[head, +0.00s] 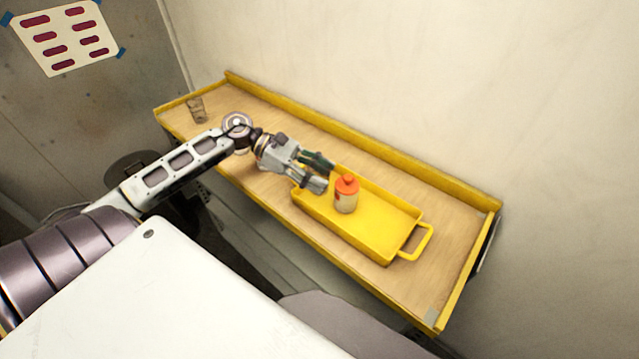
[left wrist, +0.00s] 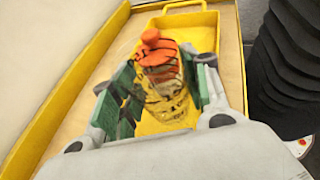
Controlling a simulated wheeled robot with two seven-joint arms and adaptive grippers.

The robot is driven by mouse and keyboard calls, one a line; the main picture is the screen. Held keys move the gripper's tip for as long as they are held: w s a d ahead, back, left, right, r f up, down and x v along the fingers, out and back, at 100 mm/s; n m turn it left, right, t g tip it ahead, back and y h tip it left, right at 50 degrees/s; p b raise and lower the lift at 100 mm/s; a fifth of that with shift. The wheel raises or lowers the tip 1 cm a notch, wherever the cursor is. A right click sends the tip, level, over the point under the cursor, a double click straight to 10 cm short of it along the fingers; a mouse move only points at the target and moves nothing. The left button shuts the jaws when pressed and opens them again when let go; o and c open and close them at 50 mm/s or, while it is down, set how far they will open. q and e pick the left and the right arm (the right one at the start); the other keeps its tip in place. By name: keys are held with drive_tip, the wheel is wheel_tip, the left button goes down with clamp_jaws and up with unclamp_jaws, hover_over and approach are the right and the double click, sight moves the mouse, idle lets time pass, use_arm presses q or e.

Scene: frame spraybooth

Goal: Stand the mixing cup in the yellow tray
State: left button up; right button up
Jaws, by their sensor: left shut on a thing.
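The yellow tray (head: 385,235) lies on the wooden shelf, its handle at the right; it also shows in the left wrist view (left wrist: 203,22). My left gripper (head: 320,172) is over the tray's left end. In the left wrist view its green-padded fingers (left wrist: 165,85) are shut on a clear mixing cup (left wrist: 167,98) with dark markings. My right gripper is not in view.
Another clear cup (head: 196,110) stands at the shelf's far left. A raised yellow edge (head: 370,160) runs along the wall. The tray's right part is free.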

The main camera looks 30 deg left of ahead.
use_arm(q)
drive_tip(key=shift+f+p, duration=0.3)
drive_tip(key=shift+f, duration=1.6)
drive_tip(key=shift+f, duration=0.15)
drive_tip(key=o, duration=0.5)
drive_tip(key=shift+a+r, duration=0.1)
drive_tip(key=shift+r, duration=0.1)
drive_tip(key=shift+b+v, duration=0.4)
drive_tip(key=shift+v, duration=1.05)
drive_tip(key=shift+b+v, duration=0.95)
drive_tip(key=shift+v, duration=3.55)
